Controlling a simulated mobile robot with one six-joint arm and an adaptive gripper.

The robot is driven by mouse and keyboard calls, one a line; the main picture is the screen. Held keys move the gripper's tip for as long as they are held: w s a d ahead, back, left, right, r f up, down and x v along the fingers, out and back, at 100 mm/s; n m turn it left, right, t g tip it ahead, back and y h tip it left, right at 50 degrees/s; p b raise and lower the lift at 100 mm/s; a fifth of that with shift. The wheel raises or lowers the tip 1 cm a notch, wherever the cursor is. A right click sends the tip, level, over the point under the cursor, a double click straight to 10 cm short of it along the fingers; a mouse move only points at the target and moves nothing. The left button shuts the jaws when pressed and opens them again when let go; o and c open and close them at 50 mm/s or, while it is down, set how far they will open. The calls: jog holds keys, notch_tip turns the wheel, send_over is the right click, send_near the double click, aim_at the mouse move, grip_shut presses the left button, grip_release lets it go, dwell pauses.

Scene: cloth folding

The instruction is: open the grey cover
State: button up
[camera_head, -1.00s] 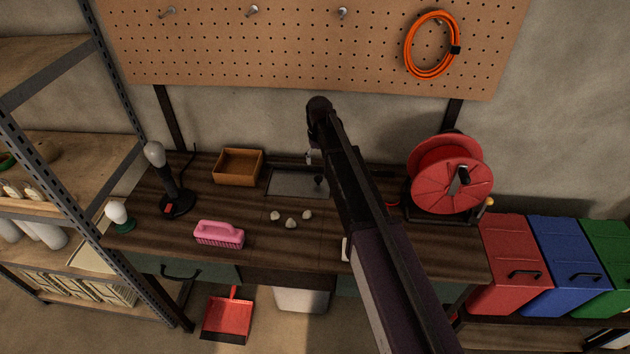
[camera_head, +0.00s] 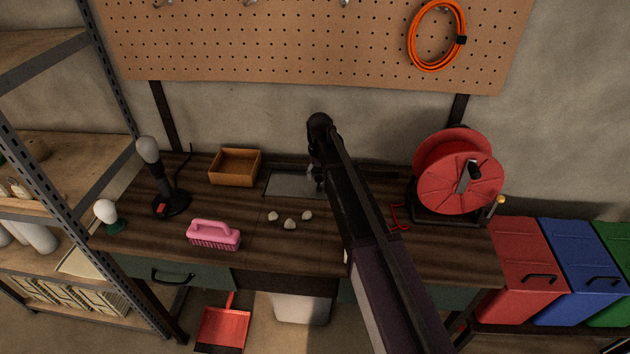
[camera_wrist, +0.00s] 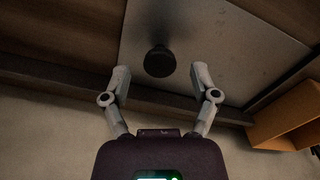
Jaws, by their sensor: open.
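The grey cover (camera_head: 288,184) is a flat metal plate lying in the bench top, partly hidden behind my arm. In the wrist view the cover (camera_wrist: 215,45) fills the upper middle, with a round black knob (camera_wrist: 159,62) standing on it. My gripper (camera_wrist: 161,72) is open, one finger on each side of the knob's line. The knob shows between and slightly beyond the fingertips, with clear gaps on both sides. I cannot tell the exact height of the fingertips against the knob. In the head view my arm hides most of the gripper.
An orange-brown box (camera_head: 235,167) stands left of the cover. Several small stones (camera_head: 290,224) and a pink brush (camera_head: 214,235) lie in front.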

jog(key=shift+f, duration=0.45)
